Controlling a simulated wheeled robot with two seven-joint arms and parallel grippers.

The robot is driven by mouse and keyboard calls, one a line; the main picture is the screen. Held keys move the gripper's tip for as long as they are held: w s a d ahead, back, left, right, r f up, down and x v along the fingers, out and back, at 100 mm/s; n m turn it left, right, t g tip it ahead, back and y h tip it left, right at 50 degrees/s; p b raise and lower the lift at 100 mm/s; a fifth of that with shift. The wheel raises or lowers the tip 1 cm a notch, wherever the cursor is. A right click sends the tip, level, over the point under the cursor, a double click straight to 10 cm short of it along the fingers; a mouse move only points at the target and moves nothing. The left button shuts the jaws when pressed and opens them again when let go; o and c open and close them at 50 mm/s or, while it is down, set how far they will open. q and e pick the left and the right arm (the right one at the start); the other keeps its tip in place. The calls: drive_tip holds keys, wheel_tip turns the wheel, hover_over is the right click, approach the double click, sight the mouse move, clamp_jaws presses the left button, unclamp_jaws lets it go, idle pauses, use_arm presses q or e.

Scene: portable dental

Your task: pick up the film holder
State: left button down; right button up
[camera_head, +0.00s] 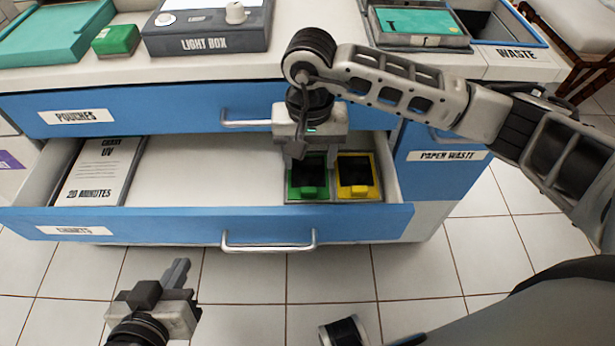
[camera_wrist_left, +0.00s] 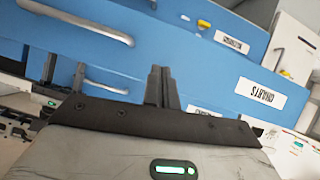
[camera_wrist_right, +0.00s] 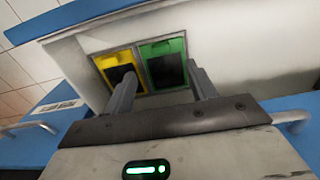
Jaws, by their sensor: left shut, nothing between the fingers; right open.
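Two small framed holders with dark centres, which look like film holders, lie side by side at the right end of the open drawer: a green film holder (camera_head: 308,178) and a yellow film holder (camera_head: 356,176). In the right wrist view the green one (camera_wrist_right: 165,66) and the yellow one (camera_wrist_right: 119,64) also show. My right gripper (camera_head: 306,152) points down over the green holder, open and empty. In the right wrist view its fingers (camera_wrist_right: 163,90) appear on either side of the green holder's near part. My left gripper (camera_head: 180,270) is shut and empty, in front of the drawer.
The open drawer (camera_head: 200,215) also holds a booklet (camera_head: 98,172) at its left; its middle is bare. On the counter stand a light box (camera_head: 208,28), a green box (camera_head: 115,40), a tray (camera_head: 418,40) and a waste bin (camera_head: 514,54). The closed drawer's handle (camera_head: 247,124) is beside my right gripper.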

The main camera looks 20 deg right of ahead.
hover_over(309, 190)
wheel_tip(309, 190, down, 5)
drive_tip(key=shift+s+r, duration=0.1)
drive_tip(key=shift+r, duration=0.05)
wheel_tip(309, 190, down, 4)
drive_tip(key=shift+f+b, duration=0.25)
drive_tip(key=shift+b, duration=0.15)
drive_tip(key=shift+f, duration=0.15)
drive_tip(key=c, duration=1)
use_arm(q)
drive_tip(key=shift+w+d+f, duration=0.15)
drive_tip(key=shift+f, duration=0.3)
drive_tip(key=shift+w+d+f, duration=0.1)
drive_tip(key=shift+f, duration=0.3)
use_arm(e)
drive_tip(key=shift+c, duration=0.4)
use_arm(q)
drive_tip(key=shift+r, duration=0.15)
